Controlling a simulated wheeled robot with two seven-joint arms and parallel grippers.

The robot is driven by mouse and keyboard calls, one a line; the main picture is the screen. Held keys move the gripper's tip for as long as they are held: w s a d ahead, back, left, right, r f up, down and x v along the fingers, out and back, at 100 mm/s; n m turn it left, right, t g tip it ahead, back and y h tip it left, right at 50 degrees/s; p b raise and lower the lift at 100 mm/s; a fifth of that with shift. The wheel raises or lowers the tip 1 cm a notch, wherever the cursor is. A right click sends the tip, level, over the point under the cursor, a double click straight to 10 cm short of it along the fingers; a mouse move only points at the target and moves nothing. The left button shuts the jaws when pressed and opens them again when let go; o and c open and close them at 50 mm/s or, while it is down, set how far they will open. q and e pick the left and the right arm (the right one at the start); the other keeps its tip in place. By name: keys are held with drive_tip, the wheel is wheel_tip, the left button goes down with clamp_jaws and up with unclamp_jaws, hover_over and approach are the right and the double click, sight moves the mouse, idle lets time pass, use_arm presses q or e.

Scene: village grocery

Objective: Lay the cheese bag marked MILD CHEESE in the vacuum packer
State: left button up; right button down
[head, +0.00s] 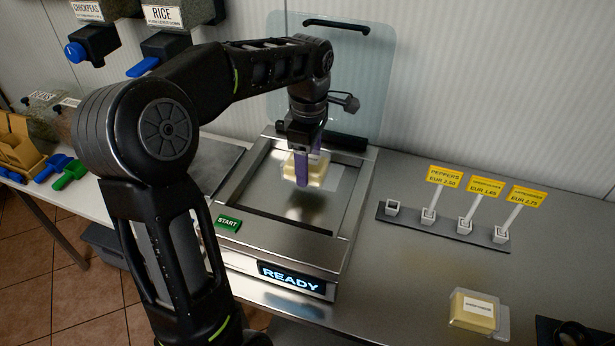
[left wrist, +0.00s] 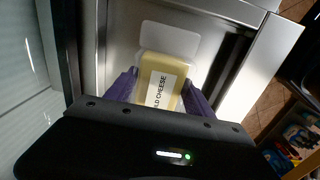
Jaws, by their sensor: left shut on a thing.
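The cheese bag (left wrist: 167,82) is a clear bag with a yellow block and a white label reading "...LD CHEESE" in the left wrist view. My left gripper (head: 303,172) is shut on it, one purple finger on each side. In the head view the held bag (head: 316,171) is over the chamber of the vacuum packer (head: 340,238), toward its back. I cannot tell whether it touches the chamber floor. The packer's clear lid (head: 362,80) stands open. Its display reads READY, and a green START button (head: 229,223) is at its front left. My right gripper is not in view.
Another bagged yellow block (head: 474,311) lies on the counter at the front right; its label is too small to read. A rack with several yellow price tags (head: 445,176) stands right of the packer. Scoops (head: 70,173) and dispensers (head: 165,46) are at the left.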

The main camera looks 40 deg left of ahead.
use_arm(q)
drive_tip(key=shift+f, duration=0.2)
wheel_tip(320, 180, down, 4)
drive_tip(key=shift+r+p, duration=0.2)
drive_tip(key=shift+p, duration=0.1)
drive_tip(key=shift+f, duration=0.1)
drive_tip(key=shift+f, duration=0.1)
drive_tip(key=o, duration=1.2)
drive_tip(key=shift+f, duration=0.1)
drive_tip(key=shift+c, duration=0.2)
drive_tip(key=o, duration=0.5)
drive_tip(key=shift+c, duration=0.2)
